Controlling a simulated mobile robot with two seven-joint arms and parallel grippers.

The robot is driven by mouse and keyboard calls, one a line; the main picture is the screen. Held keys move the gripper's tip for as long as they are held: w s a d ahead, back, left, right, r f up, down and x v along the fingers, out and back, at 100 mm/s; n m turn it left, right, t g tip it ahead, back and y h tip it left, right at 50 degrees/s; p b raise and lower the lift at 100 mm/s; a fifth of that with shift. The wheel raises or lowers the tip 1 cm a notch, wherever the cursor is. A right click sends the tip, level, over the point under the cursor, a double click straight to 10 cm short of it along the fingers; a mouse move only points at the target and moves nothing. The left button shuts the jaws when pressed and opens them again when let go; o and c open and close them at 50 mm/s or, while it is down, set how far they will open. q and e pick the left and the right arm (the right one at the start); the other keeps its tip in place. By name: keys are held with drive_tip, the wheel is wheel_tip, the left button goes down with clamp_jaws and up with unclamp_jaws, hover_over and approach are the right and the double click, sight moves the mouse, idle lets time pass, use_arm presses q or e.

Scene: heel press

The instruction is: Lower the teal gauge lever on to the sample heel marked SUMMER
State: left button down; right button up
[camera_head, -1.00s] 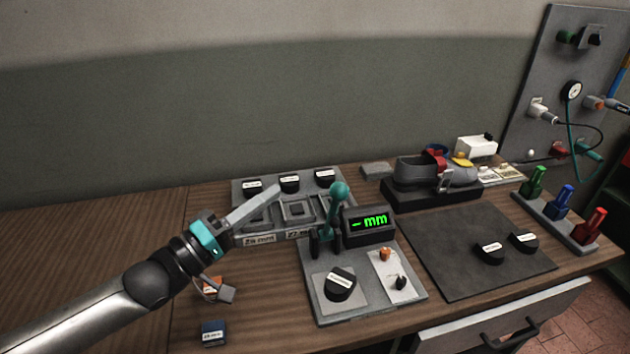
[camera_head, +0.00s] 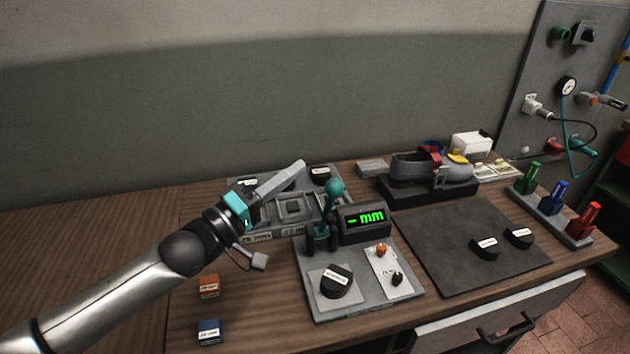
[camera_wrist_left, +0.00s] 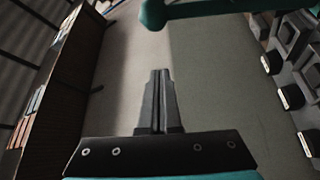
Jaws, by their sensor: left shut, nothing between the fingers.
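The teal gauge lever (camera_head: 334,205) stands upright with its round knob on top, at the back of the grey gauge plate (camera_head: 318,309). A black heel (camera_head: 337,281) with a white label lies on the plate in front of it; its label is too small to read. My left gripper (camera_head: 302,165) is shut and empty. In the head view its tips are up and left of the lever knob, over the heel tray. In the left wrist view the shut fingers (camera_wrist_left: 160,78) point toward the wall, with the teal lever (camera_wrist_left: 200,9) across the top edge, apart from them.
The gauge display (camera_head: 364,220) shows "– mm" right of the lever. A grey tray (camera_head: 262,229) with black heels is behind, partly hidden by my arm. A dark mat (camera_head: 450,240) with two heels lies right. A shoe stand (camera_head: 430,192) and coloured tools stand farther right.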

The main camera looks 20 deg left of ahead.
use_arm(q)
drive_tip(key=shift+w+d+f, duration=0.15)
drive_tip(key=shift+d+f, duration=0.05)
drive_tip(key=shift+d, duration=0.9)
drive_tip(key=shift+w+d+f, duration=0.1)
drive_tip(key=shift+d+f, duration=0.1)
drive_tip(key=shift+d, duration=0.85)
drive_tip(key=s+d+f+m+h+b, duration=0.5)
drive_tip(key=s+d+f+m+b, duration=0.2)
drive_tip(key=s+f+m, duration=0.3)
drive_tip(key=shift+s+f+h+b, duration=0.2)
drive_tip(key=shift+f+h+b, duration=0.25)
drive_tip(key=shift+f, duration=0.55)
